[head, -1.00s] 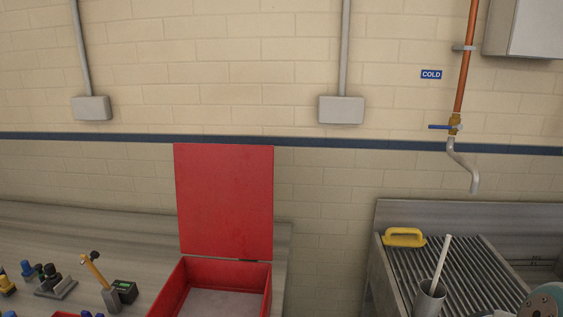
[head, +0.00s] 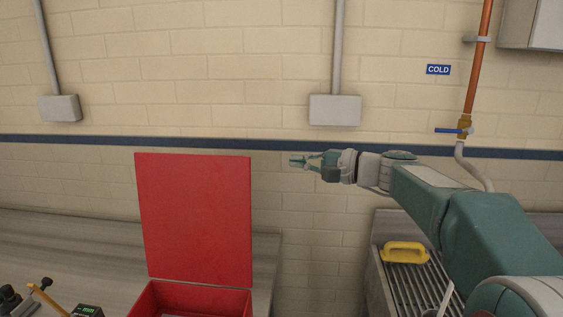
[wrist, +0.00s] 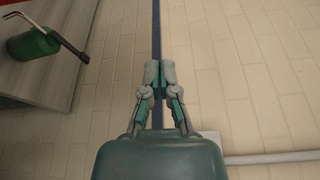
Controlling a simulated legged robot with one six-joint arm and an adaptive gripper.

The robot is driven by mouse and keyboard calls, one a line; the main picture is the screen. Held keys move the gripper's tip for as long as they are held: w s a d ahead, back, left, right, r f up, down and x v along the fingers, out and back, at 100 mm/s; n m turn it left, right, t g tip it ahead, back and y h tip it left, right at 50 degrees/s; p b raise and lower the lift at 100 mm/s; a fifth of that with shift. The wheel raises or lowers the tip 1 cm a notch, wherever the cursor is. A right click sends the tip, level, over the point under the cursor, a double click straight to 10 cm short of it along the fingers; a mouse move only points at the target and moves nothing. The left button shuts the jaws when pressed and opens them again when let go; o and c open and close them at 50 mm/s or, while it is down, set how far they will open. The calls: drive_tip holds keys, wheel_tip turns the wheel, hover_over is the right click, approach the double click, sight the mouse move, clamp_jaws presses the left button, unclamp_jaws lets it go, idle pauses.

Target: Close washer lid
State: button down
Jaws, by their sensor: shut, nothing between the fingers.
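The red washer lid (head: 196,217) stands open and upright in the head view, hinged at the back of the red washer box (head: 195,297). Only the upper part of the box shows at the bottom edge. My gripper (head: 297,161) reaches in from the right, pointing left. It appears to the right of the lid's upper right corner, with a gap between them in the picture. It is shut and empty. In the wrist view, my gripper (wrist: 158,68) shows its fingers together, touching nothing; a sliver of red shows at the top left corner.
A metal counter (head: 55,248) runs along the wall, with small tools at lower left. A dark green can (wrist: 33,45) with a spout sits on a grey surface.

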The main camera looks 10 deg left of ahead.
drive_tip(key=x, duration=0.9)
drive_tip(key=s, duration=0.4)
drive_tip(key=shift+d+r, duration=0.25)
drive_tip(key=shift+d, duration=0.1)
drive_tip(key=shift+s, duration=0.15)
